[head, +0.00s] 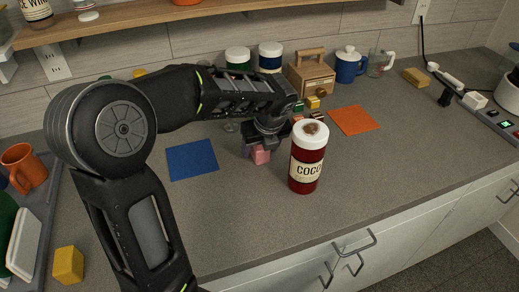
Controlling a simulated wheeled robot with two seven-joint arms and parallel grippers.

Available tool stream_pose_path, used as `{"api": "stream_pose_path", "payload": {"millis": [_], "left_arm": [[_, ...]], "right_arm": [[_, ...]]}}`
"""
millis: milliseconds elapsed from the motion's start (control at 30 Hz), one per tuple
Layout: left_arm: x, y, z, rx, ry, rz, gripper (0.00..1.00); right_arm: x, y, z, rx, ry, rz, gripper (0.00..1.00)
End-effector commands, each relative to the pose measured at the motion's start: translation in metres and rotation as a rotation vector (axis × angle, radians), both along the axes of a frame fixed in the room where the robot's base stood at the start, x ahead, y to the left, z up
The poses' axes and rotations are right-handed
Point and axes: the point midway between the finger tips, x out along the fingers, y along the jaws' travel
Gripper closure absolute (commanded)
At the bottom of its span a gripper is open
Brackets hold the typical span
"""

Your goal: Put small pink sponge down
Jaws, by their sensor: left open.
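The small pink sponge (260,155) is on the grey counter, between the blue square mat and the cocoa canister. My left gripper (259,150) is right over it, pointing down, with its jaws open around or just above the sponge. The gripper's body hides the upper part of the sponge. I cannot tell whether a finger still touches it. My right gripper is not in view.
A red cocoa canister (307,160) stands close to the right of the gripper. A blue mat (192,160) lies to the left and an orange mat (353,120) to the right.

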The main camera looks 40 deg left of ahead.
Motion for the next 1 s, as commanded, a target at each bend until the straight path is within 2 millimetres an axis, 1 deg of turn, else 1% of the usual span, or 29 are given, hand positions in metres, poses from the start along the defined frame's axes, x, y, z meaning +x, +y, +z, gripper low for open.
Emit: {"api": "stream_pose_path", "payload": {"millis": [167,900,1000], "left_arm": [[0.0,-0.0001,0.0002,0.0,0.0,0.0,0.39],[0.0,-0.0001,0.0002,0.0,0.0,0.0,1.0],[0.0,-0.0001,0.0002,0.0,0.0,0.0,1.0]], "right_arm": [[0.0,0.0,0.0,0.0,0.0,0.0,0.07],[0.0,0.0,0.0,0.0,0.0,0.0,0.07],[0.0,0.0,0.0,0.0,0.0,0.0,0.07]]}}
